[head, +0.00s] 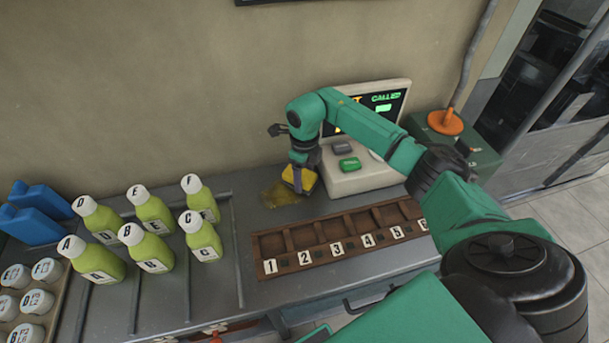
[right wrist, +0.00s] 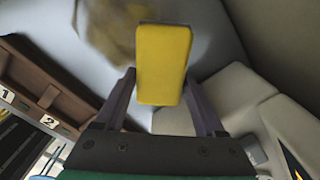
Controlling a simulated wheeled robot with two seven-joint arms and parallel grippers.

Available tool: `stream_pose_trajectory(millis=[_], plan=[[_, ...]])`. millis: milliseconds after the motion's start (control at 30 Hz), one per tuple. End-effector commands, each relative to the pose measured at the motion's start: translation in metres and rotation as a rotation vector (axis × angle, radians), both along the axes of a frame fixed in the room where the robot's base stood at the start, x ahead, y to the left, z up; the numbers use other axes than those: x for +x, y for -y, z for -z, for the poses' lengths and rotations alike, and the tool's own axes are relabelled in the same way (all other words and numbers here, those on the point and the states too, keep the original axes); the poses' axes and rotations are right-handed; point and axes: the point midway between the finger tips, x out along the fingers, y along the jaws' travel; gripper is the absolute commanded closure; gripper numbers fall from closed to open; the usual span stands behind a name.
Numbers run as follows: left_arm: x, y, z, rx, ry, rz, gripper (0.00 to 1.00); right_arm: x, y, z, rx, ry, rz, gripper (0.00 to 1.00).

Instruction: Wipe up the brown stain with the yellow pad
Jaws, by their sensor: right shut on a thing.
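The yellow pad (head: 299,179) is held by my right gripper (head: 303,168), just above or at the counter beside the stain. In the right wrist view the pad (right wrist: 162,65) sits between the two fingers of the right gripper (right wrist: 162,90), which is shut on it. The brown stain (head: 277,196) is a patch on the grey counter, left of the pad and partly hidden by it. It also shows behind the pad in the right wrist view (right wrist: 108,32). I cannot tell whether the pad touches the counter. My left gripper is not in view.
A numbered wooden rack (head: 325,246) lies in front of the stain. A call-display console (head: 365,178) stands close on the right. Several lettered green bottles (head: 150,210) stand to the left, with lidded jars (head: 30,305) and blue blocks (head: 40,198) farther left.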

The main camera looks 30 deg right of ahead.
Motion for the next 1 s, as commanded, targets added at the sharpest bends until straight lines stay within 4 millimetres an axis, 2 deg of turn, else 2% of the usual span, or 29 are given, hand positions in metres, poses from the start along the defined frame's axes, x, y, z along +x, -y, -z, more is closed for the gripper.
stream_pose_trajectory(millis=[467,800,1000], plan=[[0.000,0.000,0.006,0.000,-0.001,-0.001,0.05,0.000,-0.001,0.007,0.000,0.000,0.000,0.73],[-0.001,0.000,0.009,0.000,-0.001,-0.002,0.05,0.009,-0.034,0.006,0.001,0.001,-0.002,0.73],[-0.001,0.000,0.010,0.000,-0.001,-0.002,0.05,0.011,-0.044,0.006,0.000,0.000,0.000,0.73]])
